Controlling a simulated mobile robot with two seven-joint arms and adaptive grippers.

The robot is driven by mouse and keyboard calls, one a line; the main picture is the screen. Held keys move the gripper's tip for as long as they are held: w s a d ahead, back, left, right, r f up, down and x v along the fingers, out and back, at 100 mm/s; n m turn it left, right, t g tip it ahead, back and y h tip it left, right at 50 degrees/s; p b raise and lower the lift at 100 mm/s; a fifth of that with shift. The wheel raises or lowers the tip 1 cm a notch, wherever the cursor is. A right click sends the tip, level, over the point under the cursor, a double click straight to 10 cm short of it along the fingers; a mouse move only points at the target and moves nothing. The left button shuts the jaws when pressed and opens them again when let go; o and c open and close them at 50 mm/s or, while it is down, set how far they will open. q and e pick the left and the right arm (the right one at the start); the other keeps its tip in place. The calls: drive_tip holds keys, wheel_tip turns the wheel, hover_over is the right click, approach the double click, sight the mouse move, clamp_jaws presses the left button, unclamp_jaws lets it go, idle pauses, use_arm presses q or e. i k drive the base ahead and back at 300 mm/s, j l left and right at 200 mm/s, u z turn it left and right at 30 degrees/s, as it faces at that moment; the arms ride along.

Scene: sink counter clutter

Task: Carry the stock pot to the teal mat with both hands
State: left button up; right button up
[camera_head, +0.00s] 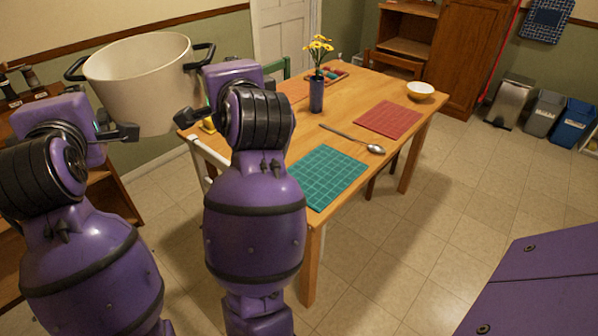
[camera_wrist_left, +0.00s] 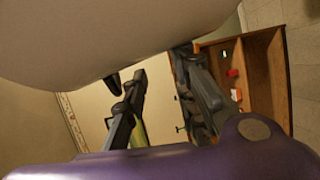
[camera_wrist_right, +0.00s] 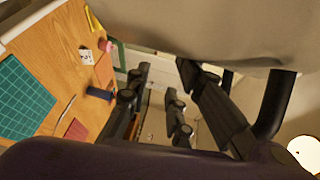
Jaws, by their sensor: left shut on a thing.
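The cream stock pot (camera_head: 143,84) with black side handles is in the air at the upper left of the head view, beyond the table's left end. My left gripper (camera_head: 117,132) is shut on its left handle (camera_head: 75,68); the grip itself is partly hidden. My right gripper (camera_head: 188,115) is close against the pot's right side, by the right handle (camera_head: 201,55). In the right wrist view its fingers (camera_wrist_right: 172,105) show below the pot wall (camera_wrist_right: 215,30), but their hold is unclear. The teal mat (camera_head: 328,176) lies bare on the table's near side.
A white chair (camera_head: 207,157) stands at the table's left end.

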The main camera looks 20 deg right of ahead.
sight(323, 174)
drive_tip(key=k+l, duration=0.1)
drive_tip(key=l, duration=0.35)
drive_tip(key=k+l, duration=0.1)
drive_tip(key=l, duration=0.35)
drive_tip(key=k+l, duration=0.15)
drive_tip(key=l, duration=0.25)
drive_tip(key=k+l, duration=0.1)
drive_tip(key=l, duration=0.35)
drive_tip(key=k+l, duration=0.1)
drive_tip(key=l, duration=0.35)
